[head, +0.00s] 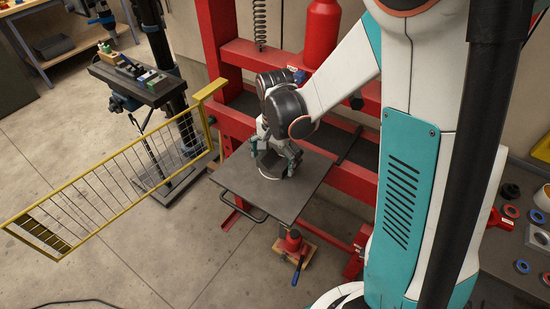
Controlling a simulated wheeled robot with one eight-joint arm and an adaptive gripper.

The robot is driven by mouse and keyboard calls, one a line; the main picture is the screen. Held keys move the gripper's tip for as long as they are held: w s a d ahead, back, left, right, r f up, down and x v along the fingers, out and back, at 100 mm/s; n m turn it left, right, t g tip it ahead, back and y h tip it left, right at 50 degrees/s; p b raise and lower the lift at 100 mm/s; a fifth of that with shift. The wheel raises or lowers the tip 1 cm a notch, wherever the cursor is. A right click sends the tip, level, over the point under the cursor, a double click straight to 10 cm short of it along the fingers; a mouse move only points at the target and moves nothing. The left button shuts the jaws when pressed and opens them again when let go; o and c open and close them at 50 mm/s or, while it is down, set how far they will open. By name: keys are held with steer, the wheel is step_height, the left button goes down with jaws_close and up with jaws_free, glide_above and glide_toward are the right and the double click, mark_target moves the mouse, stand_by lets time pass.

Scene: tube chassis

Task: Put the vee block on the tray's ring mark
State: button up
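The tray (235,183) is a dark grey flat plate with a bar handle at its front, set in the red press frame. My gripper (275,168) reaches down over the middle of the tray, its two fingers spaced apart. A pale curved line (268,175), apparently part of the ring mark, shows beneath the gripper. A dark shape sits between and below the fingers; I cannot tell whether it is the vee block, or whether the fingers touch it. The rest of the ring is hidden.
The red press frame (232,119) stands behind and beside the tray. A yellow mesh gate (125,190) is at the left. A red jack (292,242) stands below the tray. A bench with coloured rings (511,211) is at the right.

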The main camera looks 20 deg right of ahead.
mark_target(275, 164)
step_height(275, 164, up, 12)
steer(key=p, duration=0.4)
steer(key=shift+r, duration=0.15)
